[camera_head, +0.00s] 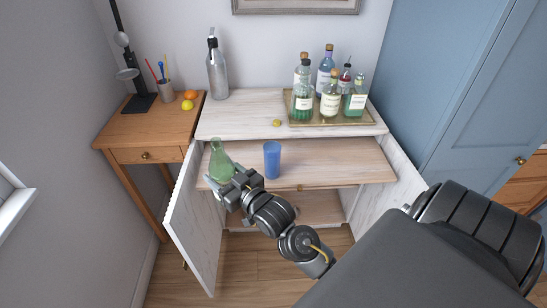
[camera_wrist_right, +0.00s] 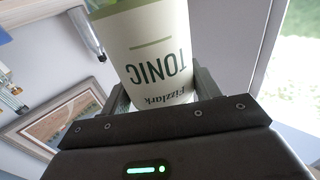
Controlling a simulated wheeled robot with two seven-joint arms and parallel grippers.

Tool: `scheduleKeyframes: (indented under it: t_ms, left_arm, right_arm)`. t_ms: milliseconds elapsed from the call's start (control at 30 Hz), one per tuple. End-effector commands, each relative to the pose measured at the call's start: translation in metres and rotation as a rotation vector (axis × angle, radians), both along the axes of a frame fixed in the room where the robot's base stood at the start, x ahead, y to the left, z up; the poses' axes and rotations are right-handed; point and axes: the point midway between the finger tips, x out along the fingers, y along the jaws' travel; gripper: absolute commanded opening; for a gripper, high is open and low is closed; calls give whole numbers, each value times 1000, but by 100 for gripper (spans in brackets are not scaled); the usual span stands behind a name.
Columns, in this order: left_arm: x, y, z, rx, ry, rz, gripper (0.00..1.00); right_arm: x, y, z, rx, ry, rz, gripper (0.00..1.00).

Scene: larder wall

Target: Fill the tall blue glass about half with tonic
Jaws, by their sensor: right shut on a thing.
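The tall blue glass (camera_head: 272,160) stands upright on the pulled-out wooden shelf of the cabinet. I cannot tell whether it holds any liquid. The green tonic bottle (camera_head: 219,160) is to the left of the glass, close to upright, its neck upward and apart from the glass. My right gripper (camera_head: 231,184) is shut on the bottle's lower part. In the right wrist view the bottle's pale label (camera_wrist_right: 155,62) reads "Fizzlark TONIC" between the two fingers. I cannot tell whether its base touches the shelf. My left gripper is not in view.
A gold tray (camera_head: 325,121) with several bottles stands on the cabinet top (camera_head: 243,108). A grey siphon bottle (camera_head: 217,75) stands at the back left. The pull-out shelf (camera_head: 335,165) is clear right of the glass. Open cabinet doors flank it.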

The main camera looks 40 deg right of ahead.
Motion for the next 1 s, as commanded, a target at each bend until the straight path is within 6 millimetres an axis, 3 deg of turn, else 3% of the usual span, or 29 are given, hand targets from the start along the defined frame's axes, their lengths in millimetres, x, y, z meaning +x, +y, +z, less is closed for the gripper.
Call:
scheduleKeyframes:
  t_ms: [200, 400, 633, 1000]
  left_arm:
    - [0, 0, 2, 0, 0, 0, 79]
    - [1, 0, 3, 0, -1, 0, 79]
    - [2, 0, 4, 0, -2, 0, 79]
    - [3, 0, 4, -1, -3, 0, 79]
  right_arm:
    - [38, -43, -56, -12, 2, 132, 12]
    - [53, -93, -90, -5, 2, 226, 12]
    - [57, -129, -104, 0, -3, 272, 12]
    - [57, -136, -107, 1, -5, 282, 12]
